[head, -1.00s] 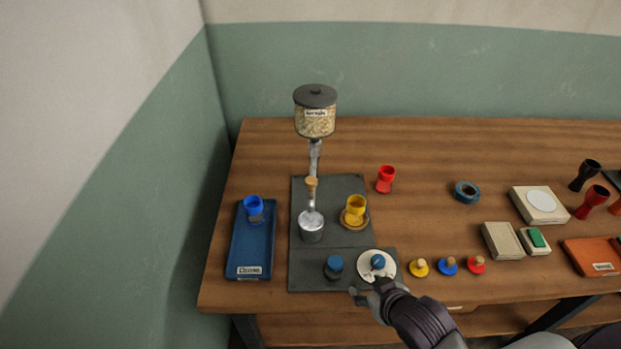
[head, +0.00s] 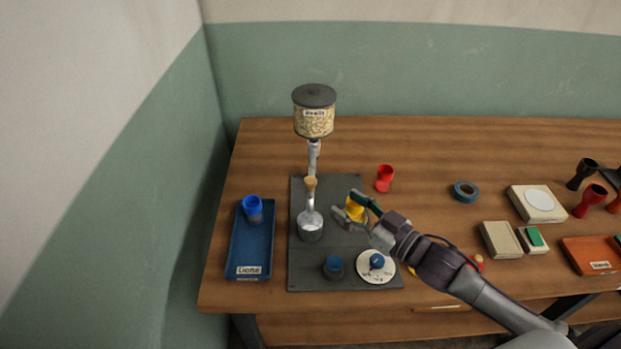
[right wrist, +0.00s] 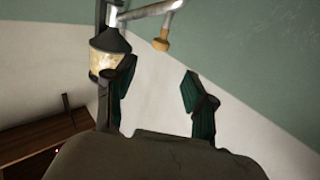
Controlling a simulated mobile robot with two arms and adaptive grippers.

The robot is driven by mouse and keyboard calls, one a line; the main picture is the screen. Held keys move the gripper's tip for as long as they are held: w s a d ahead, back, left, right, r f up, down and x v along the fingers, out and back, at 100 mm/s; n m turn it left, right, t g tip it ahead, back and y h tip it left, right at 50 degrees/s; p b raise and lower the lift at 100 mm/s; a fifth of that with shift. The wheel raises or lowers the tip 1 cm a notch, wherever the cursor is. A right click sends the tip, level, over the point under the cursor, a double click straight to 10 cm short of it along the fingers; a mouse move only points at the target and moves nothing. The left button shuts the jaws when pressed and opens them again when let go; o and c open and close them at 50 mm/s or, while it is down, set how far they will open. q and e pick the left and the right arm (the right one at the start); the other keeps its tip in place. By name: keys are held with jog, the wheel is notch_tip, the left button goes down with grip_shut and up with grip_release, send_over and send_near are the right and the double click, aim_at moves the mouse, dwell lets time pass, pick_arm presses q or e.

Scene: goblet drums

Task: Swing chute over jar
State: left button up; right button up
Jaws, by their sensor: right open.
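The metal chute (head: 310,207) hangs below a grain hopper (head: 314,115), with a wooden knob (head: 310,184) partway along it. Its lower end is over a grey metal cup (head: 311,233). A yellow goblet-shaped jar (head: 355,208) stands right of the cup, partly hidden by my right gripper (head: 346,202). That gripper is open and empty, right of the chute, its fingers toward it. In the right wrist view, the open fingers (right wrist: 157,78) have the knob (right wrist: 161,43) beyond them and the hopper (right wrist: 106,55) at left. My left gripper is not in view.
A blue tray (head: 247,262) with a blue goblet (head: 252,207) lies at left. A red goblet (head: 384,178) and a tape roll (head: 466,191) stand behind right.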

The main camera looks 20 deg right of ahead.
aim_at(315, 183)
jog(key=p+x, duration=0.2)
jog(key=x, duration=0.9)
jog(key=shift+w+a+f, duration=0.1)
jog(key=shift+w+a, duration=0.05)
jog(key=shift+w, duration=0.15)
grip_shut()
